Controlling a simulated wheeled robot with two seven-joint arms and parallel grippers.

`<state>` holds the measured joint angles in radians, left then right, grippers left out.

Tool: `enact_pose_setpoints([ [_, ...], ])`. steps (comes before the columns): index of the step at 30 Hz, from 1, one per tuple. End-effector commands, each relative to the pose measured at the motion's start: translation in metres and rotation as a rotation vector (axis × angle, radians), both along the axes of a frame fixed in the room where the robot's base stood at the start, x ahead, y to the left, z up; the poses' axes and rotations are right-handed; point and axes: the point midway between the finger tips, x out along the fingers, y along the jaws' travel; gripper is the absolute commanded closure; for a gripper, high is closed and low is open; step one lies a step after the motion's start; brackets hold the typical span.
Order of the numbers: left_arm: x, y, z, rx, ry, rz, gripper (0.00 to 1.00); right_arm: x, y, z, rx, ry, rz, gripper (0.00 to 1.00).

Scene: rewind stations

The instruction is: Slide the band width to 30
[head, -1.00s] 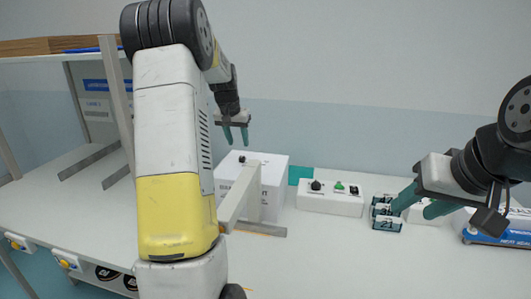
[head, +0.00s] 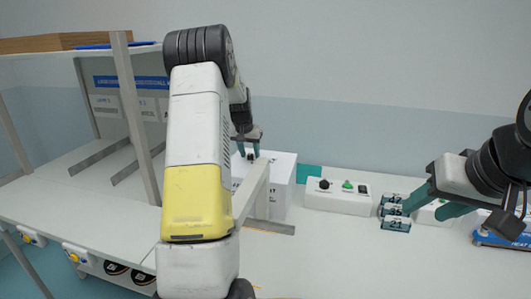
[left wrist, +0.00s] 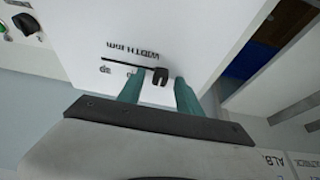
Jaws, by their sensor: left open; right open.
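A white box (head: 281,185) stands on the bench, partly hidden behind my left arm and a pale upright plate. In the left wrist view its face (left wrist: 185,30) carries upside-down "WIDTH mm" lettering and a thin dark slot (left wrist: 122,63). A black slider knob (left wrist: 160,77) sits at the right end of the slot there. Small numbers beside the slot are too blurred to read surely. My left gripper (head: 248,153) is open at the box top, with its teal fingers (left wrist: 158,94) on either side of the knob, apparently not gripping it. My right gripper (head: 422,210) is open and empty, away from the box.
A white control box (head: 337,203) with a black knob and green button stands right of the width box. Several small numbered blocks (head: 396,224) lie near my right gripper. A shelf post (head: 138,120) rises at left. The front bench is mostly clear.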

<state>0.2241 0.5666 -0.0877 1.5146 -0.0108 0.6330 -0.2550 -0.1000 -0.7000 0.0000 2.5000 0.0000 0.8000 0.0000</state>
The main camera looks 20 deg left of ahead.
Motion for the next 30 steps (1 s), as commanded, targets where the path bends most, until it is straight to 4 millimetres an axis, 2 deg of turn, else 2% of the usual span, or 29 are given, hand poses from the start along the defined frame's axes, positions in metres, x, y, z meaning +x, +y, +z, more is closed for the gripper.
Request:
enact_pose_setpoints([
  [1, -0.0001, -0.0001, 0.0002, 0.0, 0.0, 0.0, 0.6, 0.0, 0.0, 0.0, 0.0, 0.0, 0.0, 0.55],
  [7, -0.0002, -0.0001, 0.0002, 0.0, 0.0, 0.0, 0.99, 0.0, 0.0, 0.0, 0.0, 0.0, 0.0, 0.55],
  [30, -0.0004, 0.0, 0.0005, 0.0, 0.001, 0.0, 1.0, 0.0, 0.0, 0.0, 0.0, 0.0, 0.0, 0.55],
])
